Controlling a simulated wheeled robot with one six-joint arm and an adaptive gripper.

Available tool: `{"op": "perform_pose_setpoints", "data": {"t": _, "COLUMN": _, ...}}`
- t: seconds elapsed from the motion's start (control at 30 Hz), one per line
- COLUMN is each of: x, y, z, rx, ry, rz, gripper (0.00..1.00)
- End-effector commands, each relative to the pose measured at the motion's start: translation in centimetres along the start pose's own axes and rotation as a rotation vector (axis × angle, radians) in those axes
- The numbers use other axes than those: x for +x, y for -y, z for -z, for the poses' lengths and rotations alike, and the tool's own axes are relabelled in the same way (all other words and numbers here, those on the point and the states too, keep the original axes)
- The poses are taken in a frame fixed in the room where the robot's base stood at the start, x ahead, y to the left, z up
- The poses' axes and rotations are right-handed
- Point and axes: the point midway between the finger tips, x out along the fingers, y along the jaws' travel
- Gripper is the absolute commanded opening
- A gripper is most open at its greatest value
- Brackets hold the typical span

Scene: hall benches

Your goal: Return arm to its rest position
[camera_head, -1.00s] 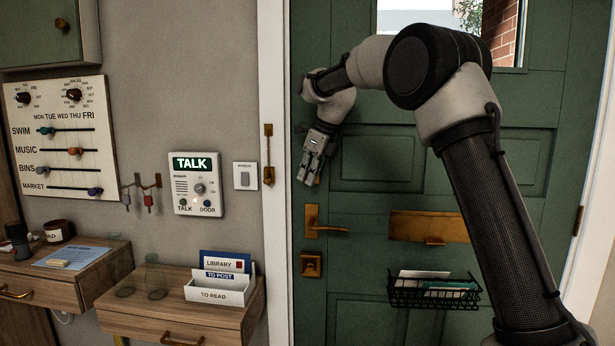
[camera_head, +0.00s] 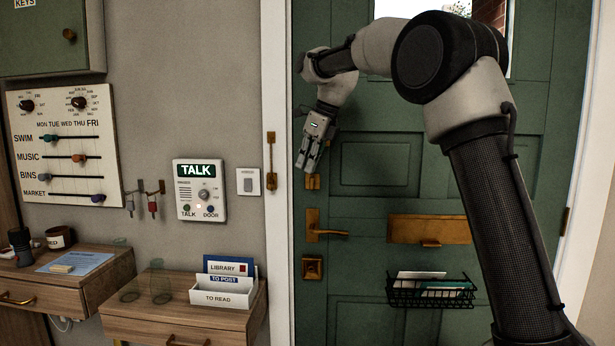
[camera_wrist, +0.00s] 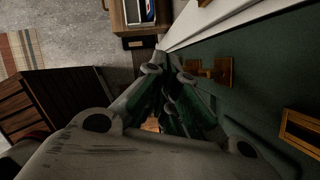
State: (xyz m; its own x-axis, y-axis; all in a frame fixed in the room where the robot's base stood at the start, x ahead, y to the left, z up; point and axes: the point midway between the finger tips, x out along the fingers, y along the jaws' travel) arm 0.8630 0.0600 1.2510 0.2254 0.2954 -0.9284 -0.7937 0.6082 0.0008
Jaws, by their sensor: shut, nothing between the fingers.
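My gripper (camera_head: 308,166) hangs from my bent arm in front of the green door (camera_head: 381,165), pointing down. Its fingers are together and empty. In the head view it is above the brass door handle (camera_head: 325,230), near the door's left edge. In the wrist view the closed fingers (camera_wrist: 166,75) point towards the top of the picture, and the brass handle (camera_wrist: 212,71) lies to their right.
A wire basket (camera_head: 430,292) with papers hangs on the door below a brass letter plate (camera_head: 430,229). On the left wall are an intercom (camera_head: 200,213), a switch (camera_head: 248,181) and a slider board. Wooden shelves hold a white letter holder (camera_head: 224,294) and clear glasses.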

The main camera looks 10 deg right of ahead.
Motion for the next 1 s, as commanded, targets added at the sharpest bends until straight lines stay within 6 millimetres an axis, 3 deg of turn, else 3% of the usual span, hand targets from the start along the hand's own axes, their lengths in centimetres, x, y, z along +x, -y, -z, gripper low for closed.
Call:
{"op": "perform_pose_setpoints", "data": {"t": 0.1, "x": -1.5, "y": -0.6, "z": -0.4, "rx": 0.0, "ry": 0.001, "rz": 0.0, "gripper": 0.0}}
{"op": "perform_pose_setpoints", "data": {"t": 0.3, "x": -2.5, "y": -1.0, "z": -0.6, "rx": -0.072, "ry": 0.001, "rz": 0.0, "gripper": 0.0}}
{"op": "perform_pose_setpoints", "data": {"t": 0.43, "x": -2.4, "y": -0.5, "z": -0.9, "rx": -0.344, "ry": 0.01, "rz": 0.022, "gripper": 0.0}}
{"op": "perform_pose_setpoints", "data": {"t": 0.53, "x": 0.3, "y": -0.3, "z": 0.9, "rx": -0.659, "ry": -0.032, "rz": 0.008, "gripper": 0.0}}
{"op": "perform_pose_setpoints", "data": {"t": 0.63, "x": 2.2, "y": -1.2, "z": 4.3, "rx": -1.001, "ry": -0.08, "rz": -0.023, "gripper": 0.0}}
{"op": "perform_pose_setpoints", "data": {"t": 0.77, "x": 2.1, "y": -3.1, "z": 10.6, "rx": -1.437, "ry": -0.133, "rz": -0.061, "gripper": 0.0}}
{"op": "perform_pose_setpoints", "data": {"t": 0.9, "x": 0.5, "y": -6.8, "z": 20.0, "rx": -1.897, "ry": -0.192, "rz": -0.109, "gripper": 0.0}}
{"op": "perform_pose_setpoints", "data": {"t": 1.0, "x": -0.4, "y": -10.0, "z": 27.0, "rx": -2.143, "ry": -0.232, "rz": -0.142, "gripper": 0.0}}
